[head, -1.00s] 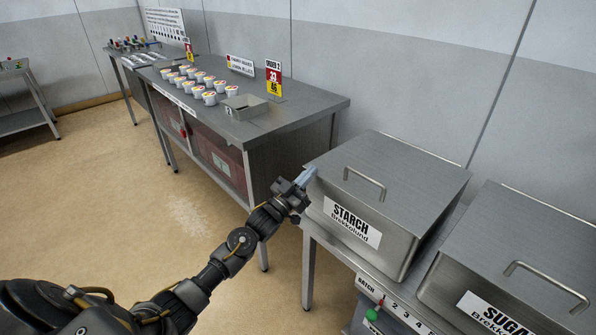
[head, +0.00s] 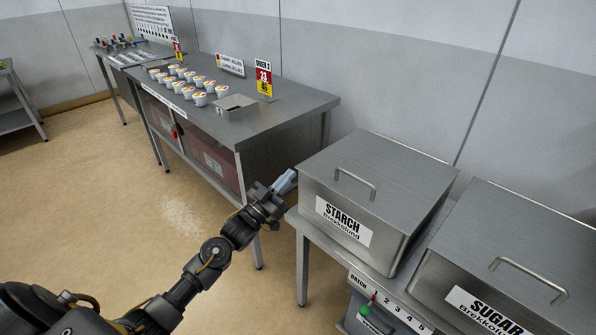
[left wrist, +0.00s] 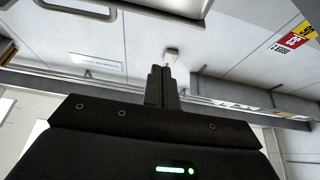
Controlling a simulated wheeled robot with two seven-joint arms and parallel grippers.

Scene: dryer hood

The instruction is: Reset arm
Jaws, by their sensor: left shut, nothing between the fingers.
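My left gripper (head: 285,182) is shut and empty in the head view. It is in the air just left of the steel bin labelled STARCH (head: 372,190), near that bin's left edge. I cannot tell whether it touches the bin. In the left wrist view the two dark fingers of my left gripper (left wrist: 162,75) lie together, pointing up in the picture, with nothing between them. My right gripper is in neither view.
A steel bin labelled SUGAR (head: 510,262) stands right of the starch bin. A steel table (head: 300,100) behind bears several white cups (head: 200,99), an open square tray (head: 234,106) and a red-yellow sign (head: 264,80). Floor on the left (head: 100,180) is clear.

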